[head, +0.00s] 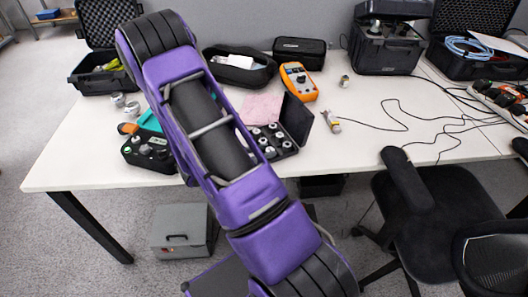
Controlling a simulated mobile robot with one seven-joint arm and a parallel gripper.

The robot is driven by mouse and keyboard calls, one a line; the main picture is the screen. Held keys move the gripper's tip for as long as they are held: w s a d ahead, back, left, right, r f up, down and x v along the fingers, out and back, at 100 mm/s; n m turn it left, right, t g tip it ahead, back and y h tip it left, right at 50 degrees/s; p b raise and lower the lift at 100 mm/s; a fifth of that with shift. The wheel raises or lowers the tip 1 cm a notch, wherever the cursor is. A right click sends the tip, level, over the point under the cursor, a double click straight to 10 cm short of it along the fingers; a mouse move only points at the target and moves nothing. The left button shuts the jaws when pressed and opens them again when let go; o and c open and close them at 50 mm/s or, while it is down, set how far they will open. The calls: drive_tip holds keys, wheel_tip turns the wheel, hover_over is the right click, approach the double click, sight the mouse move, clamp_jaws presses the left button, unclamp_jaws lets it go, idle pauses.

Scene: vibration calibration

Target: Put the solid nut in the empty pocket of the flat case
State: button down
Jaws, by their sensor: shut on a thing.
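An open flat black case (297,118) lies on the table right of my arm's purple link. It holds several round metallic pieces, and its lid stands up at the right. My arm covers part of its left side, and I cannot tell which pocket is empty. My gripper is not visible; my own arm crosses the middle of the head view and hides the area behind it. I cannot make out the solid nut.
An orange meter (298,82) stands behind the flat case. Small metal parts and thin cables lie to the right. A dark chair (425,210) is at the front right.

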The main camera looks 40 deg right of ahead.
drive_tip(key=shift+f, duration=0.2)
drive_tip(key=c, duration=0.8)
unclamp_jaws()
drive_tip(key=shift+c, duration=0.2)
drive_tip(key=shift+a+r, duration=0.2)
drive_tip(key=shift+r, duration=0.1)
drive_tip(key=p+v, duration=0.1)
drive_tip(key=v, duration=1)
drive_tip(key=shift+a, duration=0.25)
drive_tip(key=shift+r, duration=0.1)
